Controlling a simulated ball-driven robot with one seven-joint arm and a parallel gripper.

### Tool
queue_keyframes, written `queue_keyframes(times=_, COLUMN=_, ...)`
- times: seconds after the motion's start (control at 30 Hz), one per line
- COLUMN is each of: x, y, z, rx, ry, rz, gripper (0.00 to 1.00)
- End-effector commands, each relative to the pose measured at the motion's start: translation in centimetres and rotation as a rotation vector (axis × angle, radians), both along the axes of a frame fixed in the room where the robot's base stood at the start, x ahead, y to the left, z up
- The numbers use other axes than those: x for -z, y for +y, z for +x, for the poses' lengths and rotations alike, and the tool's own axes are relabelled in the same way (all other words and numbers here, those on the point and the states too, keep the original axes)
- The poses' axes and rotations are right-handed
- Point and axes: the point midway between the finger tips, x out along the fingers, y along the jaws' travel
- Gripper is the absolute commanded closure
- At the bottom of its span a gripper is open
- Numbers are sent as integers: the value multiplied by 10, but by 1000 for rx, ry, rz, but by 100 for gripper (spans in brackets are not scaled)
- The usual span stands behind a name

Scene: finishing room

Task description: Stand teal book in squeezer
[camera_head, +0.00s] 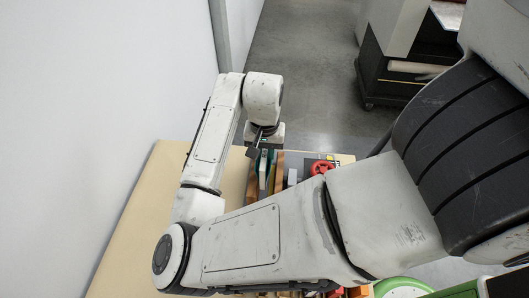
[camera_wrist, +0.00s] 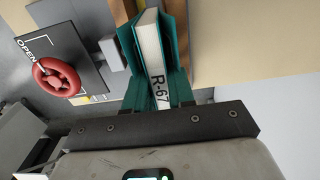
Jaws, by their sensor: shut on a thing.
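The teal book (camera_wrist: 174,42) stands on edge in the wrist view, with teal covers around a pale strip marked R-67. My gripper (camera_wrist: 160,95) is shut on its near end. In the head view the teal book (camera_head: 262,167) shows just below my gripper (camera_head: 262,146). The squeezer has brown wooden boards (camera_head: 278,172) and a red handwheel (camera_head: 321,167) on a grey panel; the wheel (camera_wrist: 57,77) also shows beside the word OPEN in the wrist view. The book appears between the boards. Its lower edge is hidden, so I cannot tell whether it rests on the squeezer's bed.
The squeezer stands on a pale wooden table (camera_head: 135,225) beside a white wall (camera_head: 90,110). My arm covers much of the table. A green round object (camera_head: 402,287) is at the bottom right. A dark wheeled cabinet (camera_head: 388,80) stands beyond on grey floor.

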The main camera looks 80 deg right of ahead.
Motion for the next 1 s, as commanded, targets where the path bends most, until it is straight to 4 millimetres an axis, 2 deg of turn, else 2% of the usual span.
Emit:
queue_keyframes(times=0.2, x=25, y=0, z=0, rx=-1, ry=0, rz=-1, gripper=100)
queue_keyframes(times=0.43, x=44, y=0, z=0, rx=-1, ry=0, rz=-1, gripper=100)
queue_keyframes(times=1.0, x=47, y=0, z=0, rx=-1, ry=0, rz=0, gripper=100)
